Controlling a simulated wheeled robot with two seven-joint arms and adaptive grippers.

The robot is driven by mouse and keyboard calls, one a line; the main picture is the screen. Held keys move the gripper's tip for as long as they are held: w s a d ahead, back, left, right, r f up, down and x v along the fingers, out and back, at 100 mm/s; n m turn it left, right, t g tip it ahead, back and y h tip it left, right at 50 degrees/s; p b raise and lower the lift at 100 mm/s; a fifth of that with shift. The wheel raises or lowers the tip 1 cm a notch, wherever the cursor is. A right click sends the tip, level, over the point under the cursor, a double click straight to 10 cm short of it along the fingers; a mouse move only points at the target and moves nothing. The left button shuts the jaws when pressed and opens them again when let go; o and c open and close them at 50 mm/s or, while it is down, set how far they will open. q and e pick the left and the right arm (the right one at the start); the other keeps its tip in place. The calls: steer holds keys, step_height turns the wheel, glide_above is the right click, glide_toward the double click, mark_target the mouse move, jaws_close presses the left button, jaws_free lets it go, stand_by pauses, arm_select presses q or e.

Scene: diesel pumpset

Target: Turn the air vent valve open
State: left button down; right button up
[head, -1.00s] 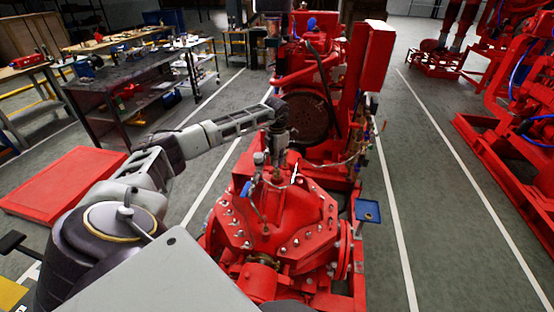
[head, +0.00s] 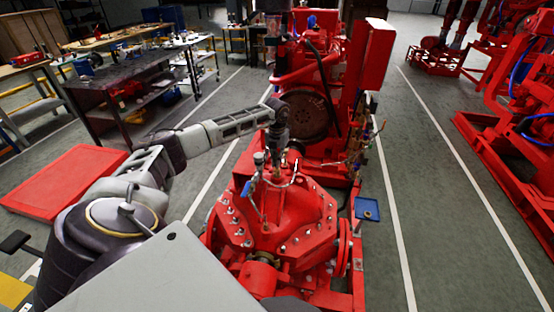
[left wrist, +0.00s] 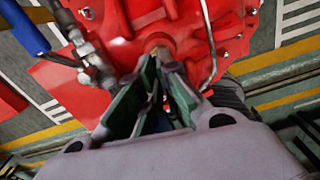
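The red pump (head: 307,207) stands in the middle of the head view, with thin pipes and fittings on its top. A small valve with a blue lever (head: 246,189) is on a metal pipe at the pump's upper left. The blue lever (left wrist: 24,27) also shows at the upper left of the left wrist view, outside my fingers. My left gripper (left wrist: 162,68) points down at the pump, its green-padded fingers apart with nothing seen between them. A brass fitting (left wrist: 160,50) lies just beyond the fingertips; contact cannot be told. My right gripper is out of view.
The red engine (head: 312,75) stands behind the pump, with a red upright box (head: 367,50) beside it. A blue tray (head: 367,209) sits at the pump's right. A red flat platform (head: 65,180) and a dark workbench (head: 125,80) are at left. The right floor lane is clear.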

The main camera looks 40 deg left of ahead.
arm_select(q)
steer(key=shift+r, duration=0.1)
stand_by(0.3)
steer(key=c, duration=1.7)
jaws_free()
steer(key=shift+o, duration=0.2)
steer(key=shift+r, duration=0.1)
step_height(320, 180, up, 12)
steer(key=shift+s+f, duration=0.1)
steer(key=shift+f, duration=0.15)
